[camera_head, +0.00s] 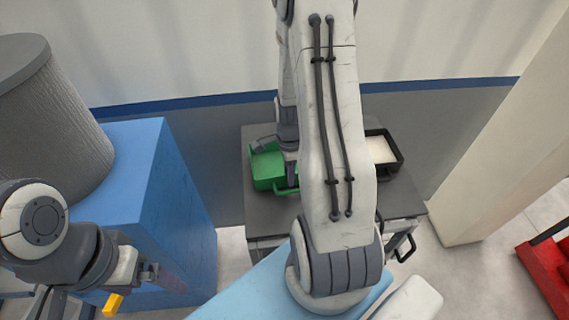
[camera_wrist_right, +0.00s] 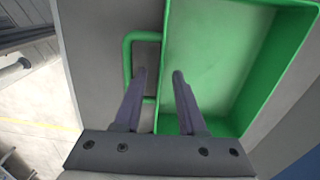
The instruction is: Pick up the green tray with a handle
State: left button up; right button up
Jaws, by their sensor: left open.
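The green tray (camera_head: 267,171) lies on a grey cart top, partly hidden behind my right arm in the head view. Its loop handle (camera_wrist_right: 127,62) sticks out from one side wall in the right wrist view, where the tray (camera_wrist_right: 228,62) also shows with an empty visible inside. My right gripper (camera_wrist_right: 159,74) is open over the tray's handle side. One finger appears over the handle's gap and the other over the tray's inside, with the side wall between them. I cannot tell their height. My left gripper (camera_head: 167,277) is open and empty at lower left, away from the tray.
A black-rimmed tray with pale contents (camera_head: 381,152) sits on the right of the cart (camera_head: 400,199). A blue block (camera_head: 150,190) bearing a large grey cylinder (camera_head: 50,120) stands at left. A wall is behind; a beige pillar (camera_head: 490,160) stands at right.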

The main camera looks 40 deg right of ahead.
jog(key=shift+f, duration=1.1)
grip_shut()
dwell(0.6)
